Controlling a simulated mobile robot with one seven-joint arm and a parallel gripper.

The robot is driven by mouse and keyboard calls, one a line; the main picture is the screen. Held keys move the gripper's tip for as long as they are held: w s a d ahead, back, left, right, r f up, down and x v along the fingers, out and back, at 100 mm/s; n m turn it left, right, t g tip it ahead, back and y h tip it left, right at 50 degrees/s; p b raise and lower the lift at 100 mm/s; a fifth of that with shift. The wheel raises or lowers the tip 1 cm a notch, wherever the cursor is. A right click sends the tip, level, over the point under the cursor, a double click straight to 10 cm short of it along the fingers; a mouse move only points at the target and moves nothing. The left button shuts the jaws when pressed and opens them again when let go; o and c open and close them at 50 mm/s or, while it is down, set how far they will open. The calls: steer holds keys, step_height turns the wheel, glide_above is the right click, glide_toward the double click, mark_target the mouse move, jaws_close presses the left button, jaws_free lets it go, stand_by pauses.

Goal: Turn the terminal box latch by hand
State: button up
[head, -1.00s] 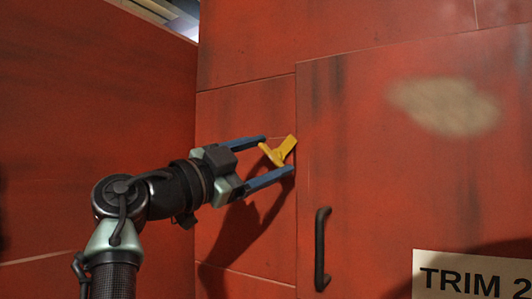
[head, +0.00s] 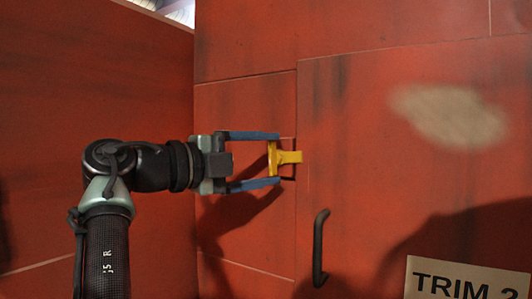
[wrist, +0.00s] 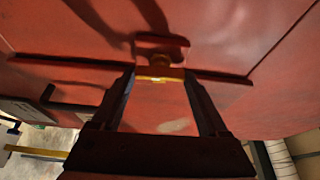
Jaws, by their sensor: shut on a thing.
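The yellow terminal box latch (head: 285,157) sits on the red panel at the left edge of the door. Its tab points right and lies level across the door seam; its crosspiece stands upright between my fingers. My gripper (head: 278,159) comes from the left, its two blue fingers above and below the crosspiece, shut on the latch. In the wrist view, the latch (wrist: 160,73) shows between the tips of my gripper (wrist: 160,79). The exact finger contact is hard to see.
The red door (head: 400,190) carries a black handle (head: 320,248) below and right of the latch, and a label (head: 465,280) reading "TRIM 2" at lower right. A red side wall (head: 95,80) stands close on the left.

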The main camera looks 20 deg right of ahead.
steer(key=shift+a+f, duration=0.1)
steer(key=shift+f, duration=0.2)
steer(key=o, duration=1)
steer(key=shift+o, duration=1.2)
steer(key=shift+s+a+r, duration=0.1)
steer(key=shift+a, duration=0.05)
steer(key=shift+s+a+r, duration=0.1)
steer(key=shift+a+r, duration=0.05)
steer(key=shift+a+b, duration=0.4)
steer(key=b+v, duration=0.4)
steer(key=v, duration=0.8)
